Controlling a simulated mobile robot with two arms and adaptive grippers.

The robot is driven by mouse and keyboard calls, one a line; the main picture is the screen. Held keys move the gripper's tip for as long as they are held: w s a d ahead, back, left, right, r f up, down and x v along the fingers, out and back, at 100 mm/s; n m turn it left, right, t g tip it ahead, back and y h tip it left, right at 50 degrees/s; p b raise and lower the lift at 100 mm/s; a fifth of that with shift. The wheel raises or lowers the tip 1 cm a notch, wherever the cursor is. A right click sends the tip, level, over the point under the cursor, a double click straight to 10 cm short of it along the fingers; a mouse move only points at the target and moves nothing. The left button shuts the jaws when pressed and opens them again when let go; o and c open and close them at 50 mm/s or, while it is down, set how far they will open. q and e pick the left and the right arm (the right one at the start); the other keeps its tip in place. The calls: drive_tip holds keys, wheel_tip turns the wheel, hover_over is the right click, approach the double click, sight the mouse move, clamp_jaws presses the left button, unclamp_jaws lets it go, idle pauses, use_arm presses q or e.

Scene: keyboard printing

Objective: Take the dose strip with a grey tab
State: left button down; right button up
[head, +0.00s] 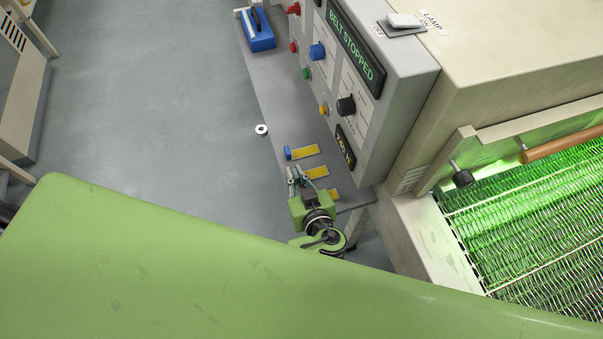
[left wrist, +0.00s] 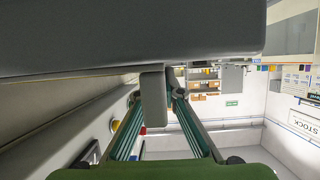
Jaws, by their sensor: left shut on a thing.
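Several yellow dose strips lie in a row on the grey ledge below the control panel. The far strip (head: 306,151) has a blue tab (head: 287,153). The middle strip (head: 316,171) has its left end at my left gripper (head: 297,174). The near strip (head: 334,193) is partly hidden behind that gripper. My left gripper is shut on the tab end of the middle strip, and its fingers mostly cover the tab. In the left wrist view, a grey block (left wrist: 152,97) shows between the two fingers. My right gripper is not in view.
The control panel (head: 352,85) with knobs and a "BELT STOPPED" display rises just right of the strips. A blue box (head: 260,37) stands at the ledge's far end. A green-lit mesh belt (head: 530,210) is at right. Open floor (head: 160,90) lies left of the ledge.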

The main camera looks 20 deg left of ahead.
use_arm(q)
drive_tip(key=shift+r, duration=0.45)
wheel_tip(320, 180, up, 2)
drive_tip(key=shift+r+b, duration=0.2)
drive_tip(key=shift+b, duration=0.25)
drive_tip(key=s+a+r+b, duration=0.1)
drive_tip(key=s+a+r, duration=0.6)
drive_tip(key=a+r, duration=0.2)
drive_tip(key=shift+s+a+r+b, duration=0.35)
drive_tip(key=shift+s+a, duration=0.05)
drive_tip(key=shift+a, duration=0.85)
